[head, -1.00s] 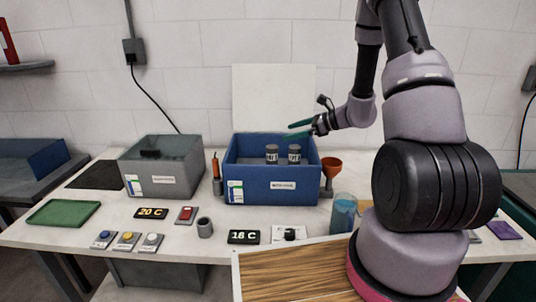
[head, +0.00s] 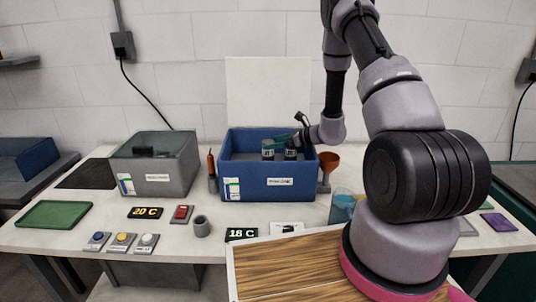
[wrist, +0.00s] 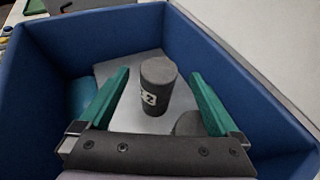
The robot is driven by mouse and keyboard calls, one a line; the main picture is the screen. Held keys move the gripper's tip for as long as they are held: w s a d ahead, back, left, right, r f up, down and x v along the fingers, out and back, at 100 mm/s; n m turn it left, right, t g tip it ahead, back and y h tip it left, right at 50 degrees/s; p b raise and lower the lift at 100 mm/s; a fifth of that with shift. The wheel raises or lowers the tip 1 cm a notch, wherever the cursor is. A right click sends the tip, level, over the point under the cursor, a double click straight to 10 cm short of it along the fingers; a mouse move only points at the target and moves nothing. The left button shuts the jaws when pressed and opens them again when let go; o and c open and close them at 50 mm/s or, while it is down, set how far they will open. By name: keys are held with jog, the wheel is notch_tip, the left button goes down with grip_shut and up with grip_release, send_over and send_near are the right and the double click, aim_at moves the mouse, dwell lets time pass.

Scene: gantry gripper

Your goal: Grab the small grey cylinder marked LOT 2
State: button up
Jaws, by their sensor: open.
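A small grey cylinder (wrist: 157,72) with a white label showing a "2" stands upright in the blue box (wrist: 65,45) in the wrist view. My gripper (wrist: 160,76) is open, with one green finger on each side of this cylinder and gaps between. A second grey cylinder (wrist: 188,124) is mostly hidden behind the gripper body. In the head view two grey cylinders, left (head: 268,149) and right (head: 291,152), stand side by side in the blue box (head: 240,190). My gripper (head: 288,139) is over them there; their labels are too small to read.
A grey bin (head: 180,180) stands left of the blue box. An orange funnel (head: 329,160) stands close to its right wall and an orange-handled tool (head: 211,165) close to its left. A white board rises behind. The box walls surround my gripper.

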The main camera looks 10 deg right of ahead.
aim_at(268, 141)
jog(key=x, duration=0.3)
jog(key=shift+a+f, duration=0.1)
jog(key=shift+f, duration=0.05)
grip_shut()
